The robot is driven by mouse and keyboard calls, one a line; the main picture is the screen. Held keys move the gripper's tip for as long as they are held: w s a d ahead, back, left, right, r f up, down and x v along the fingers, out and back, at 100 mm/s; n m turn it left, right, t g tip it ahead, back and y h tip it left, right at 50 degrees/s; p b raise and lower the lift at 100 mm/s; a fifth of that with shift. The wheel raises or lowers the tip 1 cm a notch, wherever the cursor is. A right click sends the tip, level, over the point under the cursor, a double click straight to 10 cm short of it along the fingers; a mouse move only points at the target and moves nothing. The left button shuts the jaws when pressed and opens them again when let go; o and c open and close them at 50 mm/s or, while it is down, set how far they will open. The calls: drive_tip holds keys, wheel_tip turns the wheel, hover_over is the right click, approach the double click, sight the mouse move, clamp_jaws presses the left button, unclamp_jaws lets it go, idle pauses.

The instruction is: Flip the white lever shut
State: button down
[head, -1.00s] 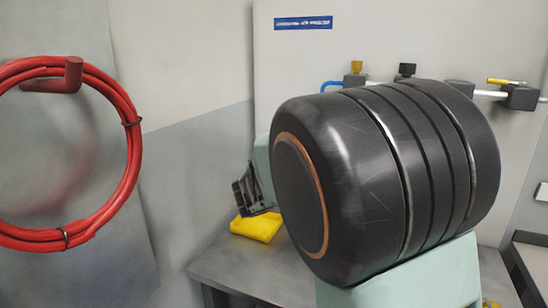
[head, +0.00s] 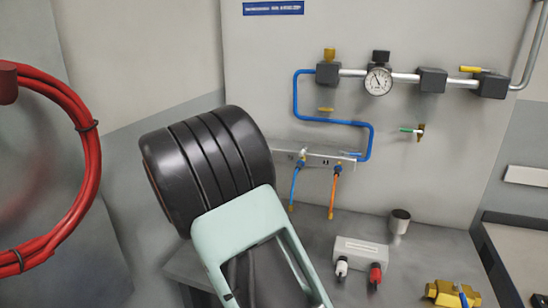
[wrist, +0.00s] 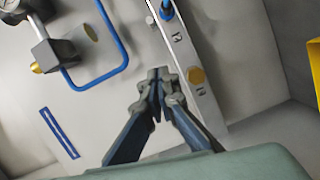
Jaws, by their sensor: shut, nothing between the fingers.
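A small whitish part (head: 303,153), which may be the white lever, sits on the left of the grey wall manifold (head: 325,152), above a blue hose. It is too small to tell which way it is turned. In the wrist view the manifold (wrist: 188,60) runs along the right of my gripper (wrist: 159,72). My gripper is shut and empty, its fingertips a little left of the manifold. A small pale part (wrist: 150,18) shows beyond the tips; I cannot tell if it is the lever. My gripper is hidden in the head view.
A blue pipe (head: 335,121), a gauge (head: 378,81) and yellow-handled valves are on the wall panel. An orange hose (head: 334,192) hangs from the manifold. A grey box (head: 360,252), a cup (head: 399,222) and a brass fitting (head: 452,293) stand on the bench. A red hose coil (head: 75,170) hangs left.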

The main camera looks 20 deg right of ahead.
sight(303, 152)
drive_tip(key=p+x, duration=0.2)
drive_tip(key=x, duration=0.7)
drive_tip(key=shift+r, duration=0.1)
drive_tip(key=shift+s+d+f+p, duration=0.15)
drive_tip(key=shift+s+d+p, duration=0.05)
drive_tip(key=shift+s+d, duration=0.35)
drive_tip(key=shift+s+d+f+p, duration=0.2)
drive_tip(key=shift+s+d, duration=0.3)
drive_tip(key=shift+d, duration=0.2)
drive_tip(key=shift+s+d+f, duration=0.1)
drive_tip(key=shift+d, duration=0.15)
drive_tip(key=shift+s+d+f+b, duration=0.1)
drive_tip(key=shift+f+b, duration=0.1)
drive_tip(key=shift+b, duration=0.55)
